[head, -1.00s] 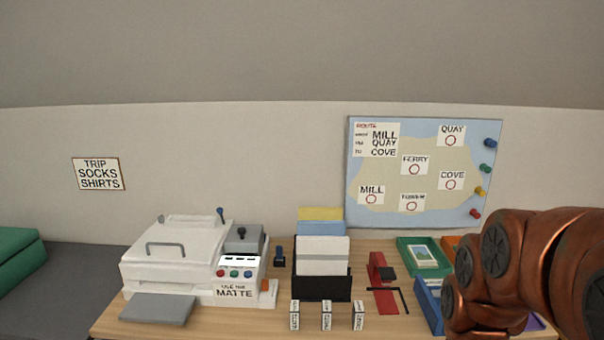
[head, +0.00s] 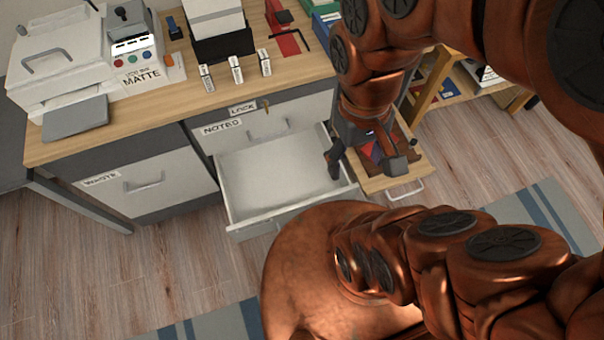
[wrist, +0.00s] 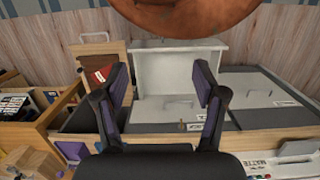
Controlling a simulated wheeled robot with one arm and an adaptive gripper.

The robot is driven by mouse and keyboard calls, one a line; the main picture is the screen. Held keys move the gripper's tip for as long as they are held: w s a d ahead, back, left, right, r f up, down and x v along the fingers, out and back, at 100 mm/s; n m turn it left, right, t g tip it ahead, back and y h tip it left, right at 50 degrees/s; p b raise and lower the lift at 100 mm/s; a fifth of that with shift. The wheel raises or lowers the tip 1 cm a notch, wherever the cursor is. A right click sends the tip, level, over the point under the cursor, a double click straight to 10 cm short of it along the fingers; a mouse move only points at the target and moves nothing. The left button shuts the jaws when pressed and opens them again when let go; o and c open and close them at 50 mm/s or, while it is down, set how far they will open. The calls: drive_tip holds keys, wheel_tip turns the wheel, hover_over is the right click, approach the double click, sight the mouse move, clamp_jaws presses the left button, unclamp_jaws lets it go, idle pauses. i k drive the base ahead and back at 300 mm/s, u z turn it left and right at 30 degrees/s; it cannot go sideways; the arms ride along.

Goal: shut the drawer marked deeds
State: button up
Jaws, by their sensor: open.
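No label reading deeds is legible in these frames. A pale grey drawer (head: 275,185) stands pulled out and looks empty inside. It also shows in the wrist view (wrist: 180,72). To its right, a wooden drawer (head: 408,182) is also pulled out, with red and dark items inside; in the wrist view it shows at upper left (wrist: 97,55). My gripper (head: 366,158) is open and appears above the two pulled-out drawers, apart from their fronts. In the wrist view its two fingers (wrist: 161,78) stand wide with nothing between them.
A closed WASTE front (head: 145,185) is at left. A printer (head: 75,60) and small labelled blocks (head: 235,68) stand on the desk. Wood floor (head: 170,265) lies clear in front.

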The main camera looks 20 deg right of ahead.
sight(266, 184)
drive_tip(key=z, duration=0.5)
drive_tip(key=k, duration=1.25)
drive_tip(key=i, duration=0.6)
drive_tip(key=z, duration=1.55)
drive_tip(key=k, duration=1.25)
drive_tip(key=u, duration=2)
drive_tip(key=i, duration=0.5)
drive_tip(key=u, duration=0.1)
